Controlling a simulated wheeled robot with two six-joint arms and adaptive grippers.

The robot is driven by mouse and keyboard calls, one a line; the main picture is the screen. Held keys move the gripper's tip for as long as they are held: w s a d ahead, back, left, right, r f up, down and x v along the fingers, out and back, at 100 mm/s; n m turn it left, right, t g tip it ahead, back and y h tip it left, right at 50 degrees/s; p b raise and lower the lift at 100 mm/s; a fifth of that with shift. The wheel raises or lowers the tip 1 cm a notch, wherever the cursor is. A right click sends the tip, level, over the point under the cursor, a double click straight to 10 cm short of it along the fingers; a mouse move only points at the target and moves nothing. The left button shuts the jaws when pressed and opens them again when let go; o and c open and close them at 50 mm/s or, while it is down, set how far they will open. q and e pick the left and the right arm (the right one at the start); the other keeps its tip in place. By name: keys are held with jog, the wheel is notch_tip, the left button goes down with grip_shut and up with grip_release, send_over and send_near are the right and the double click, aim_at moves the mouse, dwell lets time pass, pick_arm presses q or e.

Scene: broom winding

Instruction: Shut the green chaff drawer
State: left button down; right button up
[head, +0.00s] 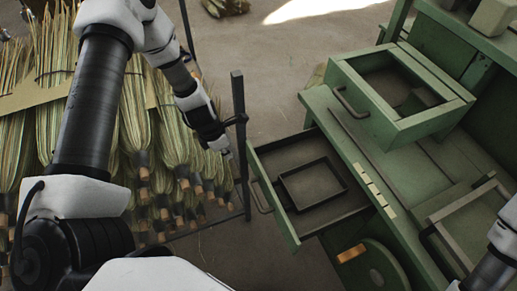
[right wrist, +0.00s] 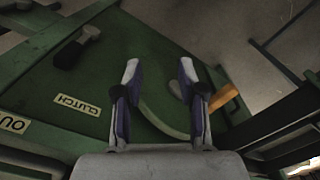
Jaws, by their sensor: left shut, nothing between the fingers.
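A green drawer (head: 316,223) stands pulled out of the green bench in the head view, its front and bar handle (head: 261,197) facing left. A dark rectangular frame (head: 313,186) lies in it. A second green drawer or open-topped box (head: 371,112) with its own handle (head: 346,102) stands higher on the bench. No label shows which is the chaff drawer. My left gripper (head: 226,152) is shut and empty, left of and above the lower drawer's front, apart from its handle. My right gripper (right wrist: 160,72) is open before a green panel, with nothing held.
A dark upright post (head: 241,130) stands close beside my left gripper. Bundled broom heads (head: 138,110) hang on a rack at the left. The right wrist view shows a CLUTCH label (right wrist: 77,104), a black knob (right wrist: 72,54) and an orange piece (right wrist: 224,98).

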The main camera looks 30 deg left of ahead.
pick_arm(q)
jog(key=w+d+f+b, duration=0.4)
jog(key=f+b, duration=0.5)
jog(key=b, duration=0.6)
jog(key=shift+w, duration=0.4)
jog(key=shift+d, duration=0.1)
jog(key=shift+f, duration=0.1)
